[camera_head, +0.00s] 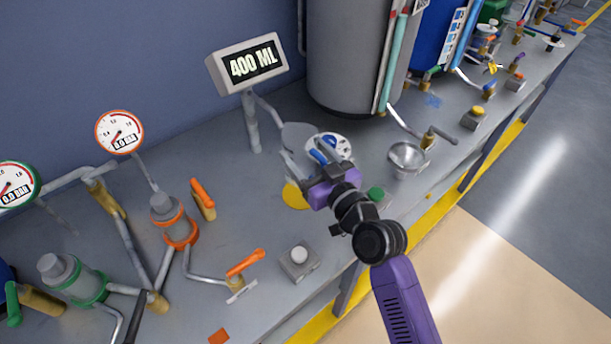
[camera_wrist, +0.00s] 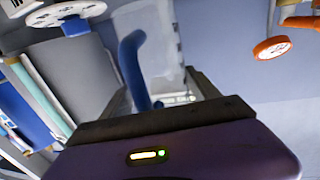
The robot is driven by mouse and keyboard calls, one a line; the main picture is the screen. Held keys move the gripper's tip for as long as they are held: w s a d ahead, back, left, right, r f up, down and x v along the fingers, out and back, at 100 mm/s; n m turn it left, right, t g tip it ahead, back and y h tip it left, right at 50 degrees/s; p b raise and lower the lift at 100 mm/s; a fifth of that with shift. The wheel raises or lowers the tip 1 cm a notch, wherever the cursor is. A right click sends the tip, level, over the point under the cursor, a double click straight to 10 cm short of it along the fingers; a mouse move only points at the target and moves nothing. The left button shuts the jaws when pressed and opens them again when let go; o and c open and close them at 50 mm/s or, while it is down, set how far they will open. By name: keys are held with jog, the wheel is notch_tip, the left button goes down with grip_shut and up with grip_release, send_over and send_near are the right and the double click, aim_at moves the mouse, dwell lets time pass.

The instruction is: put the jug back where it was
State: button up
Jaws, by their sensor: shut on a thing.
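The jug (camera_head: 299,134) looks like a clear grey vessel with a blue handle, on the far side of my gripper. My gripper (camera_head: 308,158) is shut on the jug's blue handle above the bench. In the wrist view the blue handle (camera_wrist: 133,68) stands between my fingers (camera_wrist: 158,88), with the clear jug wall (camera_wrist: 160,35) behind it. My gripper hides part of the jug in the head view, and its base and any liquid in it cannot be made out. A yellow round spot (camera_head: 295,195) lies on the bench just below my gripper.
A display reading 400 ML (camera_head: 252,65) stands on a post behind the jug. A white and blue disc (camera_head: 336,143) and a metal bowl (camera_head: 408,158) are to the right. A grey tank (camera_head: 350,55) stands behind. Valves and an orange lever (camera_head: 245,262) are left and in front.

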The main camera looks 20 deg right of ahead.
aim_at(308, 175)
jog(key=shift+f+b, duration=1.05)
jog(key=shift+f, duration=2.2)
jog(key=shift+f, duration=0.1)
jog(key=o, duration=2)
jog(key=shift+s+d, duration=0.1)
jog(key=shift+s, duration=0.3)
jog(key=s+b, duration=0.1)
jog(key=s, duration=0.2)
jog(key=s+d+b, duration=0.1)
jog(key=s, duration=0.2)
jog(key=s+b, duration=0.1)
jog(key=s, duration=0.3)
jog(key=shift+d+b, duration=0.25)
jog(key=shift+b, duration=0.05)
jog(key=shift+s+d, duration=0.1)
jog(key=shift+s, duration=0.5)
